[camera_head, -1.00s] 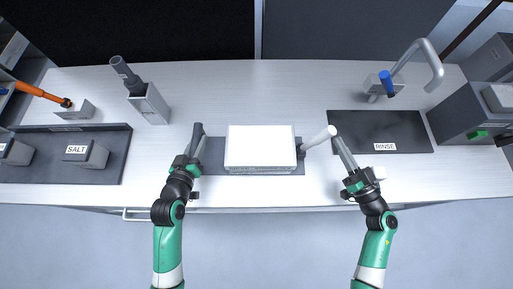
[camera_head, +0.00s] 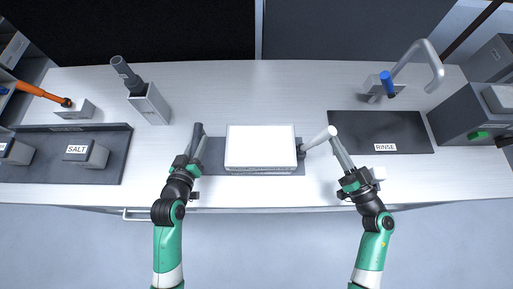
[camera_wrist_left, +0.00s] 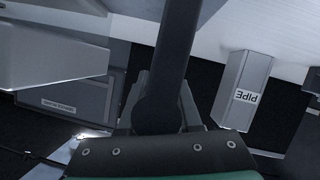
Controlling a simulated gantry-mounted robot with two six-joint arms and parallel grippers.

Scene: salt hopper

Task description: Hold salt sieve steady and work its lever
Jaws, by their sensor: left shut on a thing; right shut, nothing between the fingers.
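My left gripper (camera_head: 196,148) is shut on the dark handle. In the left wrist view the handle (camera_wrist_left: 178,60) runs up from between the fingers. My right gripper (camera_head: 338,146) is shut and empty beside the lever's outer end. I cannot tell whether it touches the lever.
A dark mat (camera_head: 213,160) lies under the sieve. SALT containers (camera_head: 86,153) stand on a tray at the left. A grey holder (camera_head: 150,104) with a dark pipe stands at the back left. The RINSE mat (camera_head: 385,125) and a tap (camera_head: 425,58) are at the right.

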